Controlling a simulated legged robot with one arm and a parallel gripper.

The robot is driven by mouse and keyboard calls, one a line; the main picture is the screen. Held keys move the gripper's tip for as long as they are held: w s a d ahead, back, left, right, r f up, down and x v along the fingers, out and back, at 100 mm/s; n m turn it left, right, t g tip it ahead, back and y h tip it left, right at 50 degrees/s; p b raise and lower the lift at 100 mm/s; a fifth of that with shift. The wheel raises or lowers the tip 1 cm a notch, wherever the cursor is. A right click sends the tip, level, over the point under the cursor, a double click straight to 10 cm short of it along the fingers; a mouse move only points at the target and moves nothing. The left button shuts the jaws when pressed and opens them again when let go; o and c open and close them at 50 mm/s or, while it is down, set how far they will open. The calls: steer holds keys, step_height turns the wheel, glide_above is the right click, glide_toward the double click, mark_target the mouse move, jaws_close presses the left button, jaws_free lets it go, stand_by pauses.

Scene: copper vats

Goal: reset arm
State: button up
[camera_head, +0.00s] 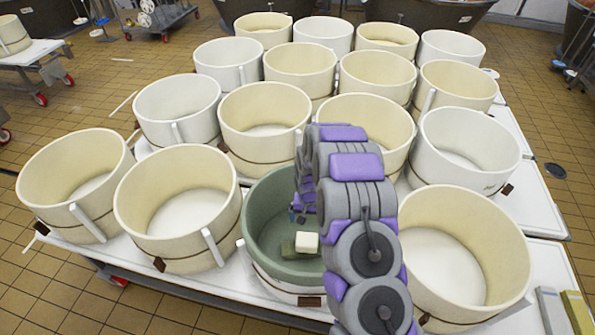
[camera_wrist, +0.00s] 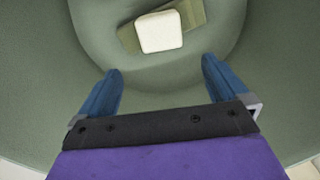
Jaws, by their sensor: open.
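My purple and grey arm reaches forward over the green tub. My gripper shows in the wrist view (camera_wrist: 161,85) with its two blue fingers wide apart and nothing between them. In the head view the gripper is mostly hidden behind the arm, over the green tub (camera_head: 262,215). Inside the tub, a cream-white block (camera_head: 307,243) rests on a flat olive-green piece (camera_head: 289,250). In the wrist view the white block (camera_wrist: 160,32) and the olive piece (camera_wrist: 192,14) lie just beyond the fingertips, apart from them.
Several cream and white tubs (camera_head: 180,205) stand close together on a white table (camera_head: 530,200), on both sides and behind the green tub. Olive and grey blocks (camera_head: 577,312) lie at the right front corner. A wheeled cart (camera_head: 35,55) stands at the left back.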

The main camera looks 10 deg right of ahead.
steer(key=shift+r, duration=0.1)
steer(key=s+r+n, duration=0.1)
steer(key=s+r, duration=0.4)
steer(key=r, duration=0.3)
steer(key=s+a+r, duration=0.1)
steer(key=s+r, duration=0.4)
steer(key=r, duration=0.3)
steer(key=s+r+n, duration=0.1)
steer(key=s+r, duration=0.4)
steer(key=r, duration=0.3)
steer(key=s+r+g, duration=0.1)
steer(key=s+r, duration=0.4)
steer(key=s, duration=0.7)
steer(key=s+d+r+n, duration=0.1)
steer(key=s+r, duration=0.4)
steer(key=s, duration=0.8)
steer(key=shift+s+g, duration=0.2)
steer(key=shift+g, duration=0.2)
